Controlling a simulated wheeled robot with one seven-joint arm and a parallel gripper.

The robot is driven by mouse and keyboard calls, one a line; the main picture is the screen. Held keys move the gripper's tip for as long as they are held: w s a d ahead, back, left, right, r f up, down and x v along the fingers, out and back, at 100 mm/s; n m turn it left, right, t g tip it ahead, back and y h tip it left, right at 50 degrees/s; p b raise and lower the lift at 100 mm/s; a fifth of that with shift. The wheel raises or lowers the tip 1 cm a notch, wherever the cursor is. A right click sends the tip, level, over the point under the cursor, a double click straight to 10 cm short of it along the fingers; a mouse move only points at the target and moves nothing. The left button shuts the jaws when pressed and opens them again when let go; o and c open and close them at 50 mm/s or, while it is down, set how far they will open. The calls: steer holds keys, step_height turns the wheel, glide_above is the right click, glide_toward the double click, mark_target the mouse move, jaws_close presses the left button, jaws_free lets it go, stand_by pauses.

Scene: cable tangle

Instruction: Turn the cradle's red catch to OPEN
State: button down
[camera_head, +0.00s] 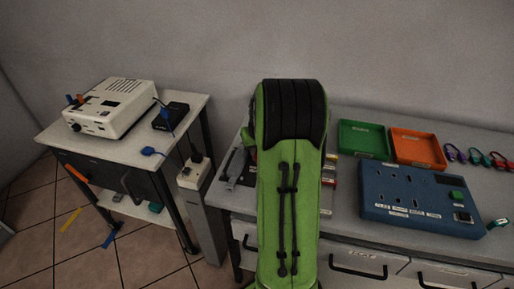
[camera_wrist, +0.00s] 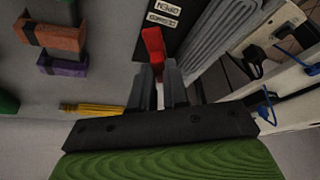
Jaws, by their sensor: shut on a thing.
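The red catch (camera_wrist: 153,42) shows in the wrist view as a red bar standing out from between my fingertips. My gripper (camera_wrist: 159,74) is shut on it, one grey finger on each side. Beside the catch is a dark plate (camera_wrist: 181,28), part of the cradle, with two small white labels; their print is upside down and hard to read. The catch's near end is hidden between the fingers. In the head view my green and black arm covers the gripper and the catch; only an edge of the dark cradle area (camera_head: 231,166) shows left of the arm.
A ribbed grey strip (camera_wrist: 212,42) runs beside the plate. Brown and purple blocks (camera_wrist: 62,66) and a yellow piece (camera_wrist: 90,108) lie left of the gripper. A blue panel (camera_head: 420,198) and green tray (camera_head: 363,139) lie right.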

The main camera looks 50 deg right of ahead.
steer(key=m+g, duration=0.1)
steer(key=m, duration=0.2)
steer(key=m+h, duration=0.1)
steer(key=m, duration=0.1)
steer(key=shift+w+a+m+g+h+p, duration=0.2)
steer(key=shift+m+g+h+p, duration=0.1)
steer(key=shift+m+g+p, duration=0.1)
steer(key=shift+m, duration=0.3)
steer(key=c, duration=1.1)
jaws_free()
steer(key=shift+r, duration=0.15)
steer(key=p+v, duration=0.4)
steer(key=v, duration=1.1)
steer(key=shift+a+r+p, duration=0.15)
steer(key=shift+r+p, duration=0.1)
steer(key=shift+p, duration=0.05)
